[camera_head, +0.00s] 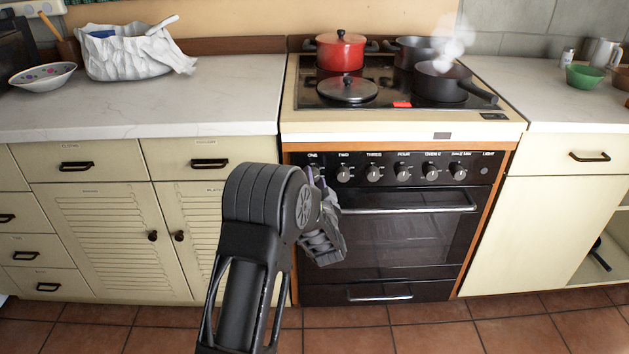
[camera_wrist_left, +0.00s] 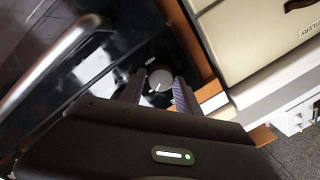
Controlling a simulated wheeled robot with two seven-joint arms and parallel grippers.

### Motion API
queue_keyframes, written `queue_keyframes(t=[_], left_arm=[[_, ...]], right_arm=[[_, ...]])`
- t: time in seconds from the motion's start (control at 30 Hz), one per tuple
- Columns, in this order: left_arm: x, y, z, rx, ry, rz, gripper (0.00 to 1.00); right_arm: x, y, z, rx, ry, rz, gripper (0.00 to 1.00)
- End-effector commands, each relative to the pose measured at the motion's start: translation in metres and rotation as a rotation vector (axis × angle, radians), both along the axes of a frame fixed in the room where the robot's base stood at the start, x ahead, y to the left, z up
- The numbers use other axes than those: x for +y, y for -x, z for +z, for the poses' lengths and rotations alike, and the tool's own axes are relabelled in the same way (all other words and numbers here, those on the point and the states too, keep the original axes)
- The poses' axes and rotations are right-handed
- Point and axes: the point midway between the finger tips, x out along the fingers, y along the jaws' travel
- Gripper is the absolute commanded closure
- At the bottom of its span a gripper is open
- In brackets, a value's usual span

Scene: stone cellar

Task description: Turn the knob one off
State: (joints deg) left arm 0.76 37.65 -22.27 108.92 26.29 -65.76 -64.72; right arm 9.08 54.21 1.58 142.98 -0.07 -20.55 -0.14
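Knob one, a round silver-grey knob (camera_wrist_left: 160,79), shows on the glossy black panel in the left wrist view, close to the orange wood edge. In the head view it sits under the "ONE" label, mostly hidden by my left gripper (camera_head: 320,180). In the wrist view the two ridged purple fingers of my left gripper (camera_wrist_left: 158,90) are apart, one on each side of the knob. I cannot tell whether they touch it. The stove (camera_head: 405,131) has a row of further knobs, such as knob two (camera_head: 343,173). My right gripper is not in view.
The oven handle (camera_head: 415,209) runs below the knobs. A red pot (camera_head: 340,52), a lid (camera_head: 347,90) and a dark pan (camera_head: 445,82) with steam above it are on the cooktop, where a red light (camera_head: 402,104) shows. Cream cabinets (camera_head: 108,235) flank the stove.

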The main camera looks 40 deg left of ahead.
Motion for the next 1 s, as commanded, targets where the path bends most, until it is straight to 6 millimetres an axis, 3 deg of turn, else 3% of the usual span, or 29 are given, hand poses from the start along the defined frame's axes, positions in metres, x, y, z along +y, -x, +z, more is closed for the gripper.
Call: queue_keyframes(t=[0.47,1.0], left_arm=[[0.0000,0.0002,0.0001,-0.001,0.000,0.001,1.00],[0.0002,0.0003,-0.0008,-0.046,0.058,0.001,1.00]], right_arm=[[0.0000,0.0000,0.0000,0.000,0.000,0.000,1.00],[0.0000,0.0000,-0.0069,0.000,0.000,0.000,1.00]])
